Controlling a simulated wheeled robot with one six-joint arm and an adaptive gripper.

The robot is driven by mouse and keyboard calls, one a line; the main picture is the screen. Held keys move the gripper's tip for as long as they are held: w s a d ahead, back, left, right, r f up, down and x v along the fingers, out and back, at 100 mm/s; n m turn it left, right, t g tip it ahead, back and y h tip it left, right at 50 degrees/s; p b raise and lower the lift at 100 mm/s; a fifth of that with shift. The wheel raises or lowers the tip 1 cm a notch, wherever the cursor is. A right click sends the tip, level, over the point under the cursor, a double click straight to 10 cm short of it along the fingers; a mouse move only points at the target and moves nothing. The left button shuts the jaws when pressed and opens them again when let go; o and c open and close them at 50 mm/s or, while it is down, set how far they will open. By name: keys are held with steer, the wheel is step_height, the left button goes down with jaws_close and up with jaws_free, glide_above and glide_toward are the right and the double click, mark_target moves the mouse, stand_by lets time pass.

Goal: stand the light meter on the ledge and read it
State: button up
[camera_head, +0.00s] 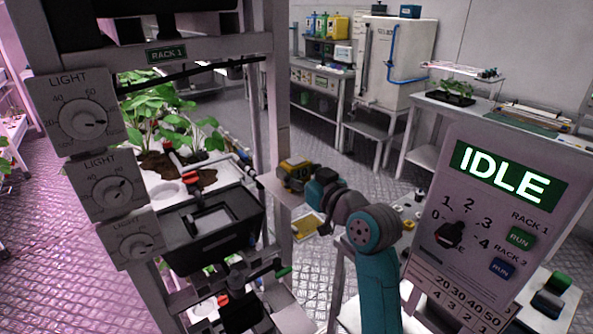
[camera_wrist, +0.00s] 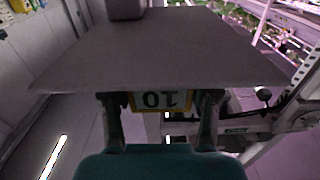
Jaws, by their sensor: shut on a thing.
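My gripper (camera_head: 310,181) is shut on a yellow and dark light meter (camera_head: 295,168), at the grey ledge (camera_head: 278,189) on the rack post. In the wrist view, my gripper's fingers (camera_wrist: 160,104) flank the meter's yellow-rimmed face (camera_wrist: 160,101). The face reads 10, upside down in this picture. The ledge (camera_wrist: 160,50) fills the upper middle of that view, and its edge meets or covers part of the meter. I cannot tell whether the meter's base touches the ledge.
The rack post (camera_head: 277,100) stands beside the ledge. Three LIGHT dials (camera_head: 83,116) hang at the left. A control panel (camera_head: 490,215) at the right shows IDLE and has a knob (camera_head: 449,235). A black tray (camera_head: 210,232) lies left of the ledge. Floor shows behind.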

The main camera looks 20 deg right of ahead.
mark_target(302, 175)
steer(key=o, duration=1.3)
steer(key=shift+f, duration=0.1)
steer(key=shift+c, duration=0.2)
steer(key=v, duration=0.7)
steer(key=shift+s, duration=0.25)
